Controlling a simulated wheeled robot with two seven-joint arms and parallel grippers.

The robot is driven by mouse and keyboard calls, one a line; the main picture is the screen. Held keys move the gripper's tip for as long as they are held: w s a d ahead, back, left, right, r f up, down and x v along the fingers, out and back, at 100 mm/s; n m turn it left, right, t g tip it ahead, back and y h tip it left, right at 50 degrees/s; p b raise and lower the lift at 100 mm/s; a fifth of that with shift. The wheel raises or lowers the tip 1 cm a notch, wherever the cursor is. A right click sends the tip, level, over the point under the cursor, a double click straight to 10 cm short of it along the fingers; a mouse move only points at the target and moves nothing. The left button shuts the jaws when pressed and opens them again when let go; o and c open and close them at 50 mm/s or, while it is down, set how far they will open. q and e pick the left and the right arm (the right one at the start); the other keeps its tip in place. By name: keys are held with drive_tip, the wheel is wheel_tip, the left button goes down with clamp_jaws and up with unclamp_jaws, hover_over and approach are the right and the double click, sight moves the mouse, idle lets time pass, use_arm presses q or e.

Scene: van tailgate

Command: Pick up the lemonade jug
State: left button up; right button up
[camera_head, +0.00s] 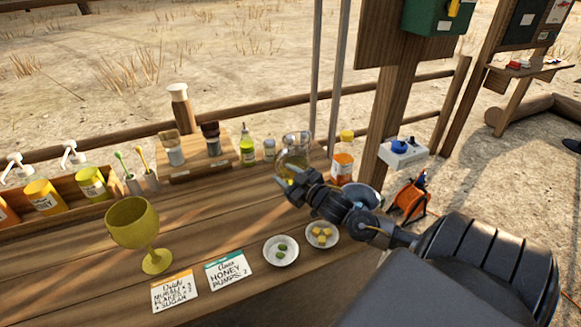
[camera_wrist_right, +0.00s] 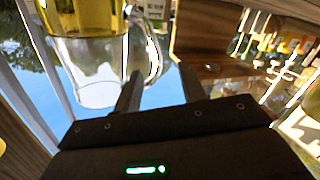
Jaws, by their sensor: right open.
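The lemonade jug (camera_head: 293,158) is a clear glass jug with pale yellow liquid low inside. It stands towards the back right of the wooden counter (camera_head: 205,215). My right gripper (camera_head: 285,185) is open in front of the jug, and the gripper and wrist hide part of its lower body. In the right wrist view the jug (camera_wrist_right: 90,60) fills the upper left, apparently upside down. The right gripper's fingers (camera_wrist_right: 160,88) show beside it; I cannot tell whether they touch the glass. My left gripper is not in view.
An orange bottle (camera_head: 342,167) stands right of the jug; a green bottle (camera_head: 247,150) and a small jar (camera_head: 269,150) stand left. A yellow goblet (camera_head: 133,222), two cards and small bowls (camera_head: 281,251) occupy the front. A bare counter strip lies between.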

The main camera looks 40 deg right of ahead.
sight(278, 168)
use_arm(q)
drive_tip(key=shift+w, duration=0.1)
use_arm(e)
drive_tip(key=shift+w, duration=0.1)
drive_tip(key=shift+w+d+p, duration=0.1)
drive_tip(key=shift+w+p, duration=0.2)
drive_tip(key=shift+w, duration=0.4)
drive_tip(key=shift+w+f, duration=0.1)
drive_tip(key=shift+w, duration=0.35)
drive_tip(key=shift+w+d, duration=0.1)
drive_tip(key=shift+w, duration=0.25)
drive_tip(key=w+p, duration=0.1)
drive_tip(key=w, duration=0.3)
drive_tip(key=shift+w+d+f+p, duration=0.15)
drive_tip(key=shift+w+f+p, duration=0.1)
drive_tip(key=shift+p, duration=0.1)
drive_tip(key=shift+s+r, duration=0.1)
drive_tip(key=shift+s, duration=0.05)
drive_tip(key=shift+c, duration=0.9)
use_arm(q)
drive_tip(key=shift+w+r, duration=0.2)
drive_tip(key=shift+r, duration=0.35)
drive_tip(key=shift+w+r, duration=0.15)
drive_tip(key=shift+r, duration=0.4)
use_arm(e)
clamp_jaws()
drive_tip(key=shift+d, duration=0.1)
